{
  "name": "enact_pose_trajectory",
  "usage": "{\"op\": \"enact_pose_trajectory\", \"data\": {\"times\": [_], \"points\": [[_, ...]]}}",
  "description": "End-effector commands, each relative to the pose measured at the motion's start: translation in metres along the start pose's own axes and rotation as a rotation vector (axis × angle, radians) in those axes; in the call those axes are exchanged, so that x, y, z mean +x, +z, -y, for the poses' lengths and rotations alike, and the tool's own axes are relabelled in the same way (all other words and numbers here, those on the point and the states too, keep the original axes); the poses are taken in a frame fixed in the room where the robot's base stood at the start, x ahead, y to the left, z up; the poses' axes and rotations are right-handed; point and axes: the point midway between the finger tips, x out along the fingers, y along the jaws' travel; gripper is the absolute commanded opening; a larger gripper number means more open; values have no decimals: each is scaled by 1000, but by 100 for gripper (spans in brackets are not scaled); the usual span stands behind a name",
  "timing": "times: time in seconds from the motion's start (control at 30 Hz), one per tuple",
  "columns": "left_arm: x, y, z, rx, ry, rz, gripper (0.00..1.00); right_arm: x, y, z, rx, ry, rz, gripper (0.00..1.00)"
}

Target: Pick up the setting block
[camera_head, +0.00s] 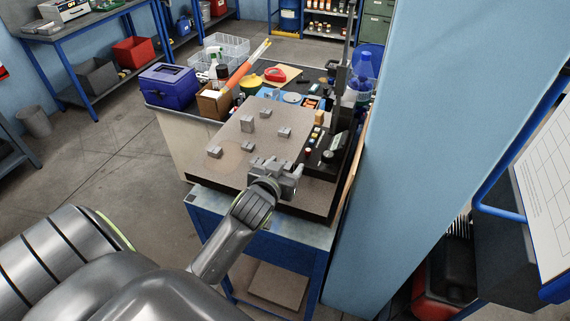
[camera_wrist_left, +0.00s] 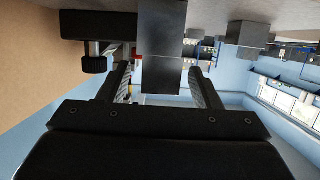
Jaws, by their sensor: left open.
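Several grey blocks stand on the brown board of the bench (camera_head: 222,162); which one is the setting block I cannot tell for sure. A taller grey block (camera_head: 247,124) stands near the board's middle, with others (camera_head: 285,132) and (camera_head: 214,152) around it. My left gripper (camera_head: 284,178) is over the board's front part. In the left wrist view, its two fingers (camera_wrist_left: 160,88) are apart, and a dark grey block (camera_wrist_left: 161,72) shows in the gap between them, with no clear contact. Another grey block (camera_wrist_left: 250,36) is to the right. My right gripper is not in view.
A dark fixture with a knob (camera_wrist_left: 94,63) is beside the left finger in the wrist view. In the head view, a black stand with a column (camera_head: 343,95) rises at the board's right. A blue box (camera_head: 167,86) and clutter lie behind. A blue wall panel (camera_head: 400,150) borders the right.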

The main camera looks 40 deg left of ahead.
Motion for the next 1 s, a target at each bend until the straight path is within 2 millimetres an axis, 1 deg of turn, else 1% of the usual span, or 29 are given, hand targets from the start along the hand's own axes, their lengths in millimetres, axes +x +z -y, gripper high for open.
{"op": "enact_pose_trajectory", "data": {"times": [0.03,0.2,0.5,0.57,0.93,0.97,1.0], "points": [[6,-2,0,1,0,1,58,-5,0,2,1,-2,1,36],[19,-1,0,2,-1,1,58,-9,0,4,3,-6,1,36],[22,0,0,1,0,-1,58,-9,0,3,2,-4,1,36],[22,0,0,1,0,0,52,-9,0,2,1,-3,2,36],[22,0,0,0,0,0,3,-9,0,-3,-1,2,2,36],[22,0,0,0,0,0,0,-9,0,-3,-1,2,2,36],[22,-1,0,1,0,-2,0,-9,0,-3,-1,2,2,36]]}}
